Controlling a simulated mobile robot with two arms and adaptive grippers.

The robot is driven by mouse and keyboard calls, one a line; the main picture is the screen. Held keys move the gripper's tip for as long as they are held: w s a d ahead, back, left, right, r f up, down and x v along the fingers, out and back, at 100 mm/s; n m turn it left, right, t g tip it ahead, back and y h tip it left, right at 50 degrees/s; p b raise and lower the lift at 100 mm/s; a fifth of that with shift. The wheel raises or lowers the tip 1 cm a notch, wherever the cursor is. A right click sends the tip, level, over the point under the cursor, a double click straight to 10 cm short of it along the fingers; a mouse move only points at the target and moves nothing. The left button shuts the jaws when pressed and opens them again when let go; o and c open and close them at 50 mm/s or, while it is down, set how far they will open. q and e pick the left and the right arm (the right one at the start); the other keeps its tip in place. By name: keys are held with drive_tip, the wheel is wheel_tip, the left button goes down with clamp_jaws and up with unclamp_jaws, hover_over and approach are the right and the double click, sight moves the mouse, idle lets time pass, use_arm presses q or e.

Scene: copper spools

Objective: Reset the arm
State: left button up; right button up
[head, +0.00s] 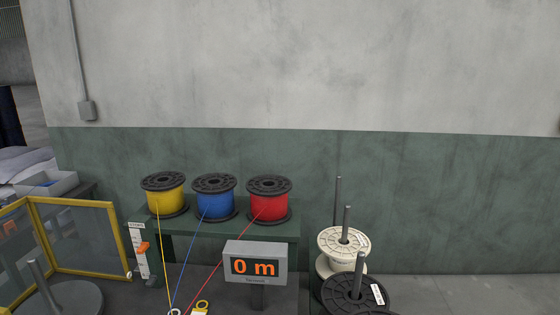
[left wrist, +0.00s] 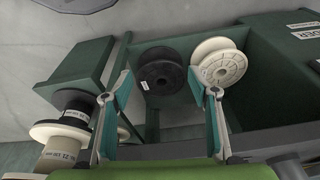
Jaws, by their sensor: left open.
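My left gripper (left wrist: 159,82) shows in the left wrist view with its two fingers spread apart and nothing held between them. Beyond the fingertips, a black spool (left wrist: 160,70) and a cream spool (left wrist: 219,64) sit side by side at a green structure (left wrist: 178,112). Neither gripper shows in the head view. My right gripper is in no view.
Yellow (head: 165,200), blue (head: 216,204) and red (head: 269,206) spools stand on a green bench (head: 285,230), behind a display (head: 255,265) reading "0 m". Cream (head: 343,243) and black (head: 352,295) spools sit on posts to the right. A yellow-framed guard (head: 80,202) stands left.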

use_arm(q)
drive_tip(key=s+f+b, duration=0.1)
drive_tip(key=s+f, duration=0.2)
drive_tip(key=f, duration=0.4)
drive_tip(key=s+a+f+g+b, duration=0.1)
drive_tip(key=s+f, duration=0.1)
drive_tip(key=f, duration=0.5)
drive_tip(key=s+f+b, duration=0.1)
drive_tip(key=s+f, duration=0.2)
drive_tip(key=f, duration=0.4)
drive_tip(key=s+a+f+b, duration=0.2)
drive_tip(key=s+f+b, duration=0.1)
drive_tip(key=s+f, duration=0.7)
drive_tip(key=shift+s+f+g, duration=0.35)
drive_tip(key=shift+s+g, duration=0.05)
drive_tip(key=shift+s, duration=0.15)
drive_tip(key=shift+a, duration=0.1)
